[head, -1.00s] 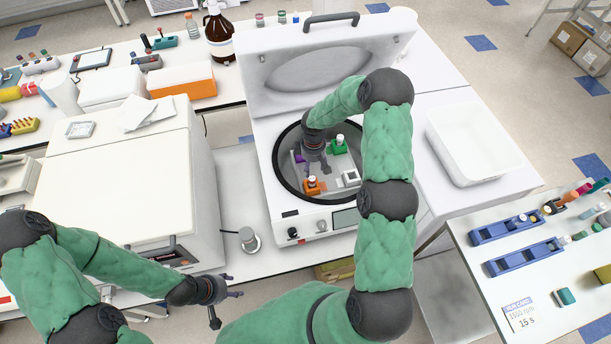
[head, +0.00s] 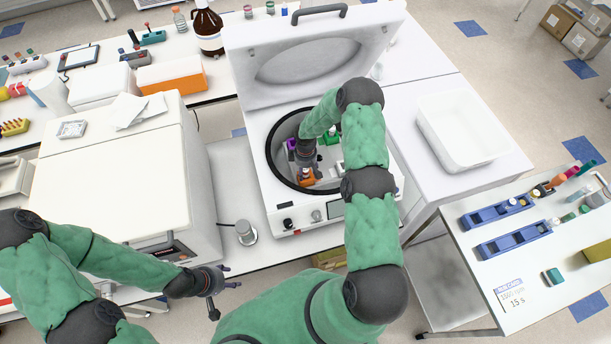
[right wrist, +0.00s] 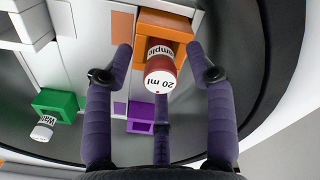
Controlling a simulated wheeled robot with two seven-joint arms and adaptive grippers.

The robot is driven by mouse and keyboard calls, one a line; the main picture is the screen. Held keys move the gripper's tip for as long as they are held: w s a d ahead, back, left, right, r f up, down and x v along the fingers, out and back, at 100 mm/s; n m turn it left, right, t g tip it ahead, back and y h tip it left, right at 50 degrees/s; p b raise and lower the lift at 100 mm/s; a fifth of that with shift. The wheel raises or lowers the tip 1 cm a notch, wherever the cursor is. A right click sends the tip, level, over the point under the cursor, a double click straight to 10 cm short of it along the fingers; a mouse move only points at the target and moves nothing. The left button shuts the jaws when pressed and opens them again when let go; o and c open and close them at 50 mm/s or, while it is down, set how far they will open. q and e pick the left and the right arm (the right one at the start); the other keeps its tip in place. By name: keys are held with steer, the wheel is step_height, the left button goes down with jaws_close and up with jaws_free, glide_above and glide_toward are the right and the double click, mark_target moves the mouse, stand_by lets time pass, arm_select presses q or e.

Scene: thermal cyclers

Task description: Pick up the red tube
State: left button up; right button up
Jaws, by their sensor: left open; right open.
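The red tube (right wrist: 161,76) has a white top marked "20 ml" with a red rim and a "Sample" label. It stands in an orange holder (right wrist: 168,27) inside the centrifuge bowl. My right gripper (right wrist: 160,62) is open, with purple fingers on either side of the tube and a third finger below it in the right wrist view; gaps show beside the tube. In the head view the orange holder (head: 306,180) shows just below my right gripper (head: 304,162), which hides the tube. My left gripper (head: 217,284) is open and empty, left of the centrifuge.
The centrifuge (head: 275,222) has its lid (head: 310,65) raised behind my right arm. A green holder (right wrist: 55,101) with a white-capped tube and a purple holder (right wrist: 140,113) are also in the bowl. A white tray (head: 462,135) and blue racks (head: 497,212) lie to the right.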

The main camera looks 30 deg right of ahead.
steer(key=shift+f, duration=0.6)
steer(key=c, duration=1.1)
steer(key=shift+r, duration=0.1)
